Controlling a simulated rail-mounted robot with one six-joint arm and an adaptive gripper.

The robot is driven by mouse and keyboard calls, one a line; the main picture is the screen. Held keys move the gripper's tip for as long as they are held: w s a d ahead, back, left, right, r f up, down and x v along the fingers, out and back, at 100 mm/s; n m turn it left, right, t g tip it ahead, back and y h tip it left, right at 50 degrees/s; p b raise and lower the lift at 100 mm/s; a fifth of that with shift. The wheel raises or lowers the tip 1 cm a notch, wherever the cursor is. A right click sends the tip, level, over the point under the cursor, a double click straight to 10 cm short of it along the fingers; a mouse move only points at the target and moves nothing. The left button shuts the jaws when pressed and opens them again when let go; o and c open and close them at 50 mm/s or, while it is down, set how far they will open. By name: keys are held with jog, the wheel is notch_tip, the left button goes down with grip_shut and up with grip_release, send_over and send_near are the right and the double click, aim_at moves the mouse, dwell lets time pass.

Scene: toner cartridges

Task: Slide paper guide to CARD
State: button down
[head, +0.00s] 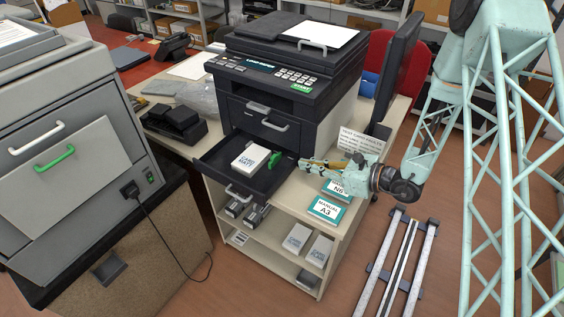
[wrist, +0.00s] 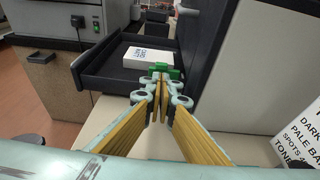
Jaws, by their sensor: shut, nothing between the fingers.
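The green paper guide (head: 274,157) stands in the black pulled-out paper tray (head: 222,165) of the printer. A white stack of card paper (head: 250,156) lies in the tray to the left of the guide. My gripper (head: 303,162) reaches in from the right, with its fingertips close to the guide. In the wrist view my gripper (wrist: 160,78) is shut and its tips meet at the green guide (wrist: 166,72); I cannot tell whether they touch it. The white stack (wrist: 148,57) shows just beyond. The guide's lower part and any size marks are hidden or too small to read.
The printer body (head: 285,90) stands above the tray. Manual cards (head: 326,209) lie on the cart top (head: 285,205) below my arm. A dark monitor (head: 398,65) stands to the right of the printer. A grey cabinet (head: 65,130) stands at left.

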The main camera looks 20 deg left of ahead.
aim_at(275, 159)
jog(key=shift+a, duration=0.15)
jog(key=shift+b+x, duration=0.75)
jog(key=shift+x, duration=4.1)
jog(key=shift+w, duration=0.15)
